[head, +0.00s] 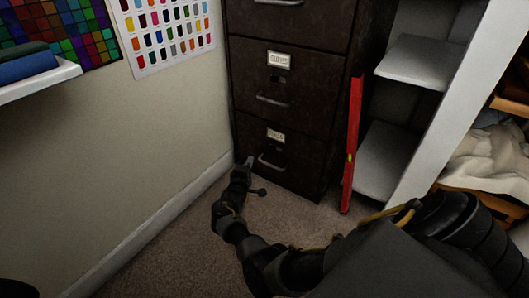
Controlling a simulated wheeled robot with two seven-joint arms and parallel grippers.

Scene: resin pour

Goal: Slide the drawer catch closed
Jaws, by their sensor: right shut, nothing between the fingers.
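A dark brown filing cabinet (315,60) stands against the wall, with drawers one above another. Its bottom drawer (300,172) looks shut and carries a label (276,136) and a metal handle (270,163). My right gripper (250,161) is shut and empty, low at the left front edge of the bottom drawer, just left of the handle. I cannot tell whether it touches the drawer. The drawer catch is too small and dark to make out. The left gripper is not in view.
A red spirit level (352,145) leans upright at the cabinet's right side. A white shelf unit (425,60) stands right of it. A wall (150,150) closes in on the left. Carpet (190,225) in front is clear.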

